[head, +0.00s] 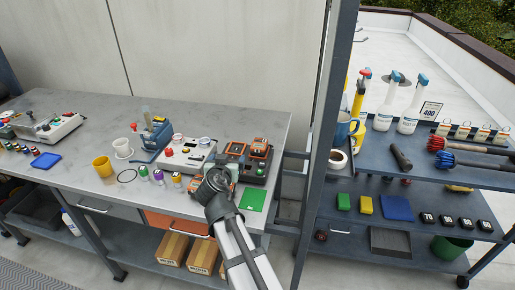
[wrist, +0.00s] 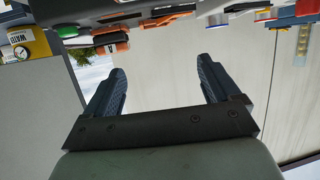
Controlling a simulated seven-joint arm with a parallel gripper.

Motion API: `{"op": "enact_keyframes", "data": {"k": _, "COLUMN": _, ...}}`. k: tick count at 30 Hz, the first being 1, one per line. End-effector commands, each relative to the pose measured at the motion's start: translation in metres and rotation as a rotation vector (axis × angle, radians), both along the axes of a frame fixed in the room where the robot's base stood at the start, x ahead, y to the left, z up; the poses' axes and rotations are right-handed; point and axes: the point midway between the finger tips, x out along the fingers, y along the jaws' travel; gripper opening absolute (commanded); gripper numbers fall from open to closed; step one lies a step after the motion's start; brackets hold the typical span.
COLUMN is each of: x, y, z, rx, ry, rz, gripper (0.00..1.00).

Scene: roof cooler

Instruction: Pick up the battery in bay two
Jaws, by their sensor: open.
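A dark charger (head: 272,178) stands near the right end of the grey workbench in the head view. Orange-and-black batteries (head: 259,147) sit on it. The bay numbers are too small to read, so I cannot tell which battery is in bay two. My gripper (head: 215,179) is at the front left of the charger and hides part of the things behind it. In the wrist view my gripper (wrist: 161,68) has its two dark fingers spread, with nothing between them. Orange-and-black battery shapes (wrist: 112,47) show beyond the fingers at the top edge, upside down and partly cut off.
A grey device (head: 188,158) with coloured buttons is left of the charger. Several small coloured bottles (head: 159,177) stand before it. A green mat (head: 253,200) lies at the bench's front right. A post (head: 325,135) and a shelf unit (head: 430,165) stand to the right.

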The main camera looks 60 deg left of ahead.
Motion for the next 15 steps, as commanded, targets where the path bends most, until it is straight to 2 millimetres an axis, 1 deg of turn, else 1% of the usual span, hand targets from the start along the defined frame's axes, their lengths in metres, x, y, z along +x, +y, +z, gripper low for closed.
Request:
{"op": "enact_keyframes", "data": {"k": 1, "x": 0.019, "y": -0.016, "z": 0.001, "rx": 0.005, "ry": -0.003, "rz": -0.049, "gripper": 0.89}}
{"op": "enact_keyframes", "data": {"k": 3, "x": 0.037, "y": -0.029, "z": 0.002, "rx": 0.013, "ry": -0.005, "rz": -0.101, "gripper": 0.89}}
{"op": "enact_keyframes", "data": {"k": 6, "x": 0.052, "y": -0.039, "z": 0.004, "rx": 0.023, "ry": -0.007, "rz": -0.146, "gripper": 0.89}}
{"op": "enact_keyframes", "data": {"k": 10, "x": 0.062, "y": -0.040, "z": 0.003, "rx": 0.026, "ry": -0.009, "rz": -0.165, "gripper": 0.89}}
{"op": "enact_keyframes", "data": {"k": 15, "x": 0.073, "y": -0.026, "z": -0.002, "rx": 0.026, "ry": -0.009, "rz": -0.164, "gripper": 0.89}}
